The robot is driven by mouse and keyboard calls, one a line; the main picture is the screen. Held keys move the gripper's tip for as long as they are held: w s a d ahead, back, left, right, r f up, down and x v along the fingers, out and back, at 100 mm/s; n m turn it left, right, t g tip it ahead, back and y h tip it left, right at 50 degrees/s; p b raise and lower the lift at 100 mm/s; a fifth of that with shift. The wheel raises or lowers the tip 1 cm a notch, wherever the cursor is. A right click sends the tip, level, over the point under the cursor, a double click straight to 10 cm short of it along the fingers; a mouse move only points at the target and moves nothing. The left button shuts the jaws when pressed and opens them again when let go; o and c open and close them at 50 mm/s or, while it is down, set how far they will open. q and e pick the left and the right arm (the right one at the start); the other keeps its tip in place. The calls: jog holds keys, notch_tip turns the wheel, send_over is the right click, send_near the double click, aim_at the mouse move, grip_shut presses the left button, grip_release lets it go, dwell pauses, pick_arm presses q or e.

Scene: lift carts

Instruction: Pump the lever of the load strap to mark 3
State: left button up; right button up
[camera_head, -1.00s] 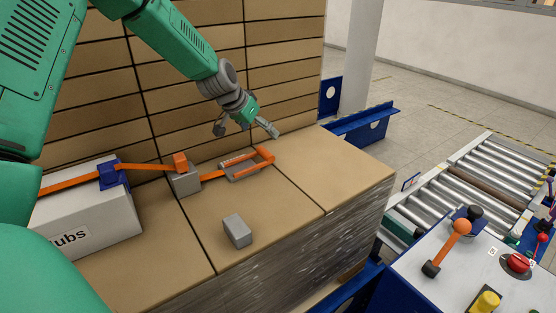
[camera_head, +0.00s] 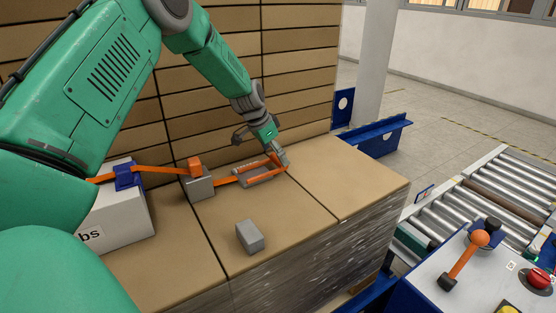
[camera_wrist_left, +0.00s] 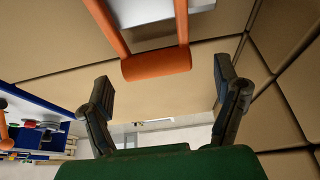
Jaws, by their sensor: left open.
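The load strap's ratchet, a grey frame with an orange lever (camera_head: 264,174), lies on the cardboard boxes. The orange strap (camera_head: 225,181) runs left from it past a grey block with an orange top (camera_head: 197,183) and over a white box (camera_head: 118,218) with a blue corner piece. My left gripper (camera_head: 262,156) is at the lever's right end. In the left wrist view the open fingers (camera_wrist_left: 166,98) stand either side of the orange crossbar (camera_wrist_left: 156,64), which lies beyond the fingertips; no contact shows. The mark numbers cannot be read. My right gripper is not in view.
A loose grey block (camera_head: 249,237) stands on the boxes in front of the ratchet. Stacked boxes (camera_head: 295,70) form a wall behind. A control panel with an orange-knobbed lever (camera_head: 464,261) and roller conveyor (camera_head: 505,194) are at the right. Box tops right of the ratchet are clear.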

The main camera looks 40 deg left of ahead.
pick_arm(q)
jog(key=shift+x, duration=1.25)
jog(key=shift+d, duration=0.1)
jog(key=c, duration=1.7)
